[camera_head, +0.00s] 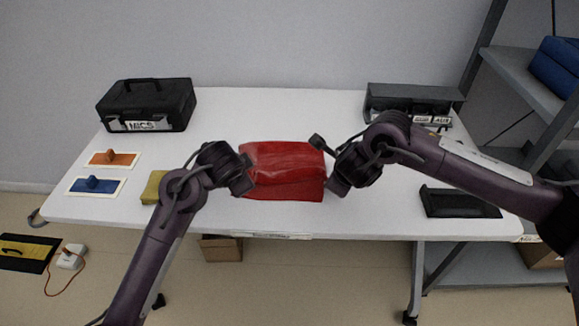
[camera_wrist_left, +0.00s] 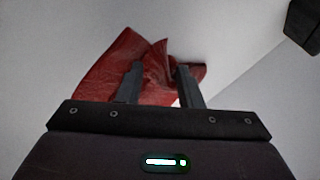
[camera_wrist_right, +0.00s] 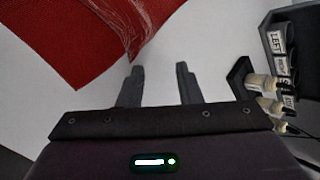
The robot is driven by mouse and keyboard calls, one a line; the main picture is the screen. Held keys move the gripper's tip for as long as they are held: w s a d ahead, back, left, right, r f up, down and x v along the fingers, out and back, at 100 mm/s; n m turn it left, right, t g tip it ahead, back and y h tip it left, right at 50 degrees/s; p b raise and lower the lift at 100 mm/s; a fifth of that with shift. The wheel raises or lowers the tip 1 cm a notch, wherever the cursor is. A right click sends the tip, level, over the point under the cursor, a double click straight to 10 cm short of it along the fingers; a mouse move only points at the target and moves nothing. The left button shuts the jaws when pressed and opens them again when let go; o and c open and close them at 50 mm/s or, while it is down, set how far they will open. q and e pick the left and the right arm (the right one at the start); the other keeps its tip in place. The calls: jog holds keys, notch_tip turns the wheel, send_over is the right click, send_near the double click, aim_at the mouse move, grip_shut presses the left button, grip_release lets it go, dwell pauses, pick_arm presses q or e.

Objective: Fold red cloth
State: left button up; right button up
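The red cloth (camera_head: 285,165) lies near the front middle of the white table (camera_head: 370,215), with creases across it and its front edge by the table's front edge. My left gripper (camera_head: 246,184) is at the cloth's left side. In the left wrist view its fingers (camera_wrist_left: 160,85) are apart, with a raised, crumpled part of the cloth (camera_wrist_left: 115,65) beyond and between them; firm contact cannot be told. My right gripper (camera_head: 333,186) is at the cloth's right side. In the right wrist view its fingers (camera_wrist_right: 160,88) are apart and empty, with the cloth (camera_wrist_right: 80,40) to their left.
A black MICS case (camera_head: 147,105) stands at the back left and a black bin (camera_head: 412,103) at the back right. Orange (camera_head: 112,159) and blue (camera_head: 95,186) pieces on cards, a yellow item (camera_head: 153,187) and a black tray (camera_head: 458,203) lie nearer the sides. The table's back middle is clear.

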pick_arm(q)
jog(key=shift+s+d+f, duration=0.15)
jog(key=shift+s+f, duration=0.05)
jog(key=shift+f, duration=0.05)
pick_arm(e)
jog(key=shift+s+a+f, duration=0.15)
jog(key=shift+s+a, duration=0.1)
jog(key=shift+s, duration=0.05)
